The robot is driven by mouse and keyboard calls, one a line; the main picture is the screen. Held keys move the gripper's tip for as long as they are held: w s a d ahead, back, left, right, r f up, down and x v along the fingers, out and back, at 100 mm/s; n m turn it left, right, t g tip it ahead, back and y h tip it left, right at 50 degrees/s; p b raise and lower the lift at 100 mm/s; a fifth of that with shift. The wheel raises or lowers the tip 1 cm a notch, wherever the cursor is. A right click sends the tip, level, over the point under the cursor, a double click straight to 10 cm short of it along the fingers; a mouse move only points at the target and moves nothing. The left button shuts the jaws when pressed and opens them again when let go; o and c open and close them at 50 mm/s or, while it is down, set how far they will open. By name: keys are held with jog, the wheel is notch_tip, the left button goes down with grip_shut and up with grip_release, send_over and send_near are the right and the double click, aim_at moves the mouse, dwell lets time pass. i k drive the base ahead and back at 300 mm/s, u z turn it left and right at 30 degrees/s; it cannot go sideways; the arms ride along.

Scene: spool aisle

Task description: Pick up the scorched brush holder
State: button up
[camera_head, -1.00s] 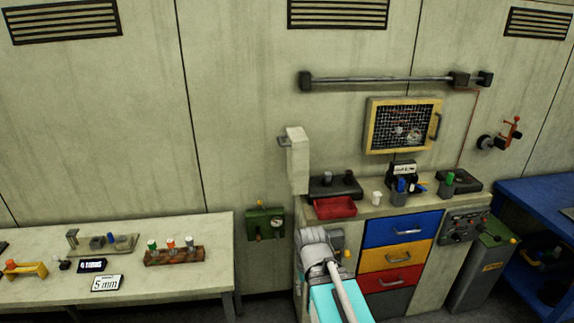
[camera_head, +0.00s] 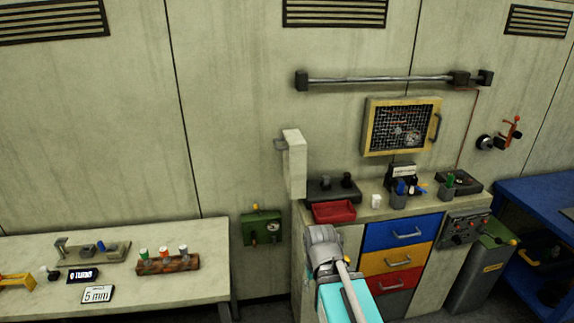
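I cannot single out the scorched brush holder for certain at this size. A grey cup (camera_head: 398,201) with a blue item in it stands on the drawer cabinet's top. A dark holder (camera_head: 401,176) with a white label stands just behind it. A yellow-framed mesh case (camera_head: 402,126) hangs on the wall above, with small items behind its mesh that are too small to name. My arm's grey joint and teal link show at the bottom centre, in front of the cabinet. My gripper does not show.
The drawer cabinet (camera_head: 394,261) has blue, yellow and red drawers. On its top are a red tray (camera_head: 334,211), a white cup (camera_head: 376,201) and a dark block (camera_head: 334,190). A bench (camera_head: 208,291) at left holds a wooden rack (camera_head: 168,264). A grey bin (camera_head: 477,277) stands at right.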

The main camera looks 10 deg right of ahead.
aim_at(347, 175)
jog(key=i, duration=0.85)
jog(key=u, duration=0.05)
